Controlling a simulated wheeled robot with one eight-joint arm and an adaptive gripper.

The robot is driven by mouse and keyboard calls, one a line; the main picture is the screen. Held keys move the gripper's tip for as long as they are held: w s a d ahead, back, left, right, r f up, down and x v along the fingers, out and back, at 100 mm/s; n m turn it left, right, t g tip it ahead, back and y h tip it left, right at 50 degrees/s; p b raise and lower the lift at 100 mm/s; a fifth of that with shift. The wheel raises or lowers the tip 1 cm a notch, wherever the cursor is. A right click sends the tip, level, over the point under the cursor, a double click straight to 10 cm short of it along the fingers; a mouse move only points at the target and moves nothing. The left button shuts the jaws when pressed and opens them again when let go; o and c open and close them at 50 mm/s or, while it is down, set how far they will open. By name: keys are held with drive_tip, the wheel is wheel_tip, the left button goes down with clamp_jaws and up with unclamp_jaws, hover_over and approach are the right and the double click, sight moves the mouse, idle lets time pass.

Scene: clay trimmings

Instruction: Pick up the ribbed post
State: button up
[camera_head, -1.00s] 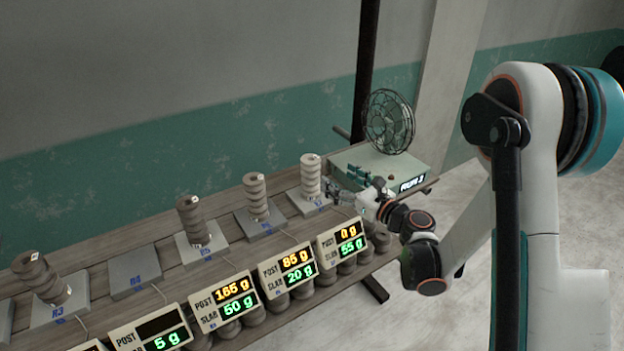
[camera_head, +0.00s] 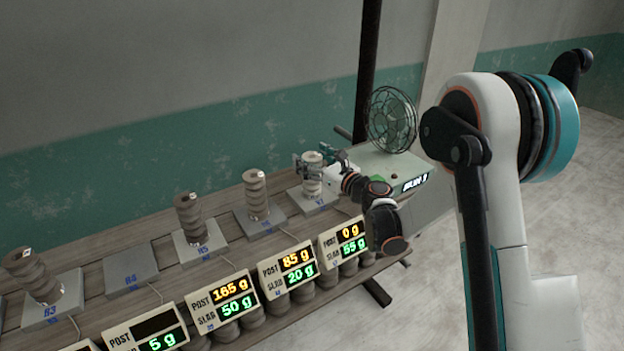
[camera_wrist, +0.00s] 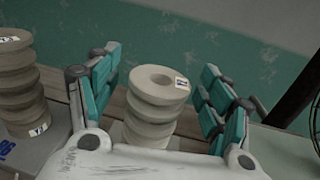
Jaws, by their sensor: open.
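Several ribbed posts stand on grey slabs along the bench; the pictures do not show which one is meant. The palest ribbed post (camera_head: 312,188) stands upright on the rightmost slab (camera_head: 297,197). My gripper (camera_head: 315,163) is at this post, its fingers on either side of the upper part. In the wrist view the same post (camera_wrist: 152,112) sits between the open teal-padded fingers of my gripper (camera_wrist: 160,88), with a visible gap on each side. The post's lower end is hidden there by my gripper body.
A neighbouring brown post (camera_head: 255,192) stands to the left, also in the wrist view (camera_wrist: 20,88). A leaning post (camera_head: 38,275) is far left. A pale box (camera_head: 385,172) with a wire fan (camera_head: 391,118) is close on the right. Weight displays (camera_head: 343,242) line the front.

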clamp_jaws()
drive_tip(key=shift+r, duration=0.15)
idle(0.4)
